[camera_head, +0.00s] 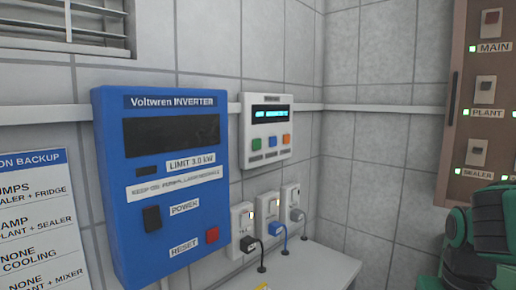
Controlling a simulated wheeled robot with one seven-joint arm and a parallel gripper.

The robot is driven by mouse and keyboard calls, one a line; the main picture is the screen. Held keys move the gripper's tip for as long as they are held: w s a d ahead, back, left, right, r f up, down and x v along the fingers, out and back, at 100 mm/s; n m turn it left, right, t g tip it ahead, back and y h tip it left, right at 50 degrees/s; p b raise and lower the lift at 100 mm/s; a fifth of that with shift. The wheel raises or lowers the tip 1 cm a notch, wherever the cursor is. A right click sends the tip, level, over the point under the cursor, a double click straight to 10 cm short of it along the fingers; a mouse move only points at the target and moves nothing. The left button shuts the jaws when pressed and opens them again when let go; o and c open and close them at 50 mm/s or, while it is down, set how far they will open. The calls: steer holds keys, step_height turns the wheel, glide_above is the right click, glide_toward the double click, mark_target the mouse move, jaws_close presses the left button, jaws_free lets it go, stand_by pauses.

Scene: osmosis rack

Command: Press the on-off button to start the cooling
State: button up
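No button in view is readably labelled on-off or cooling. A white control unit (268,143) on the tiled wall has a lit display (271,113) with text too small to read. My gripper is not in view.
Wall sockets (242,215) with plugged-in cords sit above a white surface (325,265). A brown panel (464,150) at right has switches labelled MAIN, PLANT and SEALER with green lights. A backup sign (40,215) is at left, a vent (95,25) above.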

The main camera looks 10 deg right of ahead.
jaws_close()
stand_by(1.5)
